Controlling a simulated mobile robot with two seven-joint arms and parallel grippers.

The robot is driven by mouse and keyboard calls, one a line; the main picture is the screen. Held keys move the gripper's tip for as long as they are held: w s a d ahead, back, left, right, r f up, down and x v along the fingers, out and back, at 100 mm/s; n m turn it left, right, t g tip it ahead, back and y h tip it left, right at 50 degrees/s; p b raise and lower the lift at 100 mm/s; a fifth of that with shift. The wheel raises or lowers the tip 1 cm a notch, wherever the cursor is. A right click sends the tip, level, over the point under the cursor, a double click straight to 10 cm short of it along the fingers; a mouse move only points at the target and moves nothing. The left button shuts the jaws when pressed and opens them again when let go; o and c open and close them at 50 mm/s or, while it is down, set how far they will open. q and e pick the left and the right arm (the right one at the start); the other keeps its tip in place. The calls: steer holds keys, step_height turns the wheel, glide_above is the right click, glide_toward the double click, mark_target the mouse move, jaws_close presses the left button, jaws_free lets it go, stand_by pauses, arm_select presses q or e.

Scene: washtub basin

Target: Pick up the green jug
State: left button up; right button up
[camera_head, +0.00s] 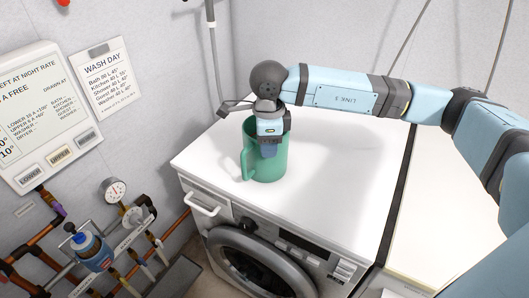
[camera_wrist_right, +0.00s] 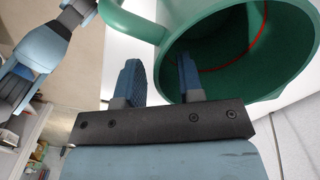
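The green jug (camera_head: 266,165) stands upright on the white top of the washing machine (camera_head: 330,195), its handle towards the left. My right gripper (camera_head: 268,148) points down over the jug and hides part of its rim and front. In the right wrist view my right gripper (camera_wrist_right: 160,68) is open, with one finger over the jug's opening and the other outside the wall. The rim of the jug (camera_wrist_right: 290,95) passes between the fingers. I cannot tell whether either finger touches it.
A grey pipe (camera_head: 212,60) runs down the wall behind the washer. A pressure gauge (camera_head: 115,190), copper pipes and a blue fitting (camera_head: 92,250) are at the lower left. A white surface (camera_head: 440,215) adjoins the washer on the right. The washer top around the jug is clear.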

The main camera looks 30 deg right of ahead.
mark_target(256, 167)
step_height(256, 167, down, 3)
steer(key=shift+w, duration=0.1)
jaws_close()
steer(key=shift+r, duration=0.1)
